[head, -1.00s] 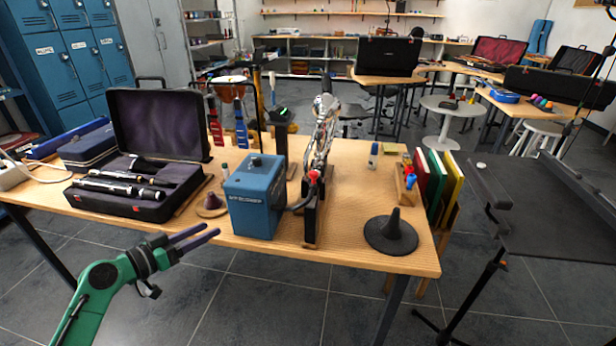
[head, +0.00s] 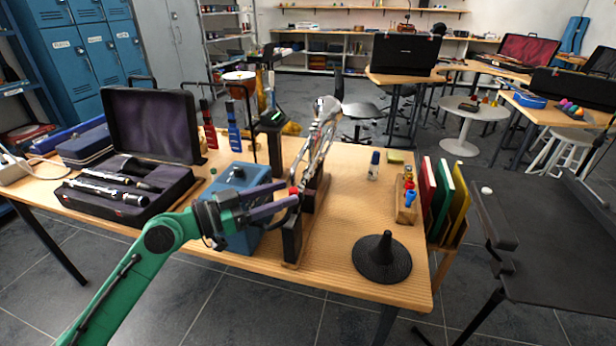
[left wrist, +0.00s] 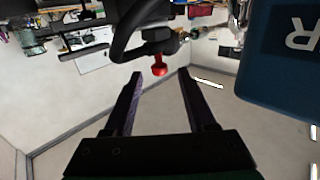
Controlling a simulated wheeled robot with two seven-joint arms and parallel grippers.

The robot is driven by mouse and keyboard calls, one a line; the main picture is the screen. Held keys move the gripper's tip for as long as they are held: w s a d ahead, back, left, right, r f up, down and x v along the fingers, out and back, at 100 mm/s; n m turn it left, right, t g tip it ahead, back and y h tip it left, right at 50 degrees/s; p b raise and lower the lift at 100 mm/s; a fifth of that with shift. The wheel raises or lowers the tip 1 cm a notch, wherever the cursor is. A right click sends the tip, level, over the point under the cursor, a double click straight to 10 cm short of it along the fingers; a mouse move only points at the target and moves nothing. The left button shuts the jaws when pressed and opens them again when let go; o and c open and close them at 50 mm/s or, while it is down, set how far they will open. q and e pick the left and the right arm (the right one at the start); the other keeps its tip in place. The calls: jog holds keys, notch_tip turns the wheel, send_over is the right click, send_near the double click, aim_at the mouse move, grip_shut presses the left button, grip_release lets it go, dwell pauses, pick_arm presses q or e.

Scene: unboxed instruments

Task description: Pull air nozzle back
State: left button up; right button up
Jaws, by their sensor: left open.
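The air nozzle is a red tip (left wrist: 159,66) on a dark hose in the left wrist view, just beyond and between my fingertips. In the head view a bit of its red (head: 293,190) shows at the ends of my fingers. My left gripper (head: 291,194) is open, its two purple-grey fingers apart; it also shows in the left wrist view (left wrist: 160,72). I see no contact with the nozzle. The blue box (head: 236,178) stands behind my left gripper, partly hidden by it; its lettered side (left wrist: 290,50) shows in the left wrist view.
A silver instrument (head: 321,135) stands on a dark stand (head: 292,242) close to my fingertips. An open instrument case (head: 128,215) lies at the left of the table. A black cone (head: 383,262) stands at the front right. The wooden table (head: 335,225) is clear between stand and cone.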

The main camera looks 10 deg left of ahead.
pick_arm(q)
jog(key=p+x, duration=0.2)
jog(key=x, duration=0.4)
jog(key=shift+w+d, duration=0.2)
grip_shut()
pick_arm(e)
jog(key=r, duration=0.1)
jog(key=w+d+r, duration=0.1)
jog(key=r, duration=0.1)
jog(key=shift+w, duration=0.1)
dwell(0.6)
